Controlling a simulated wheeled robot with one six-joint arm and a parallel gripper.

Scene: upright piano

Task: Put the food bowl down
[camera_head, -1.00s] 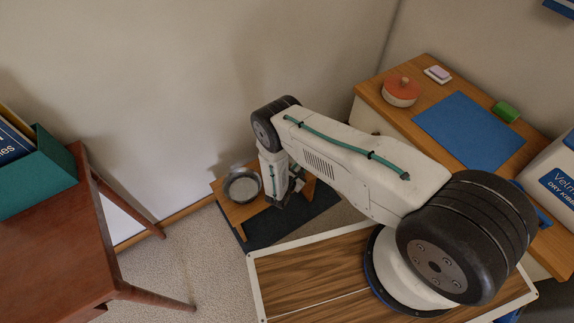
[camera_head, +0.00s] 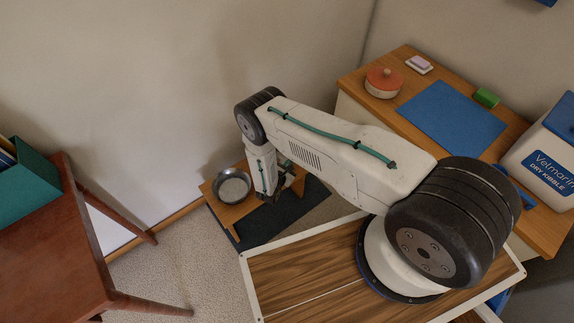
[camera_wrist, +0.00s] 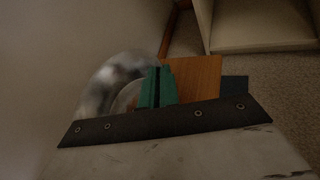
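The food bowl (camera_head: 233,186) is a round grey metal bowl with pale contents, at the left end of a low wooden stand (camera_head: 234,216). Whether its base touches the stand cannot be told. My gripper (camera_head: 271,198) points down at the bowl's right side. In the wrist view the bowl (camera_wrist: 103,82) is partly hidden behind my green gripper fingers (camera_wrist: 158,86). The fingers are nearly together across the bowl's near rim and look shut on it. The wooden stand also shows in the wrist view (camera_wrist: 197,78).
A dark mat (camera_head: 272,222) lies under the stand, close to the wall. A red-brown table (camera_head: 50,235) stands at the left. At the right, a wooden cabinet top holds a blue mat (camera_head: 452,118), a lidded pot (camera_head: 383,83) and a kibble container (camera_head: 550,165).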

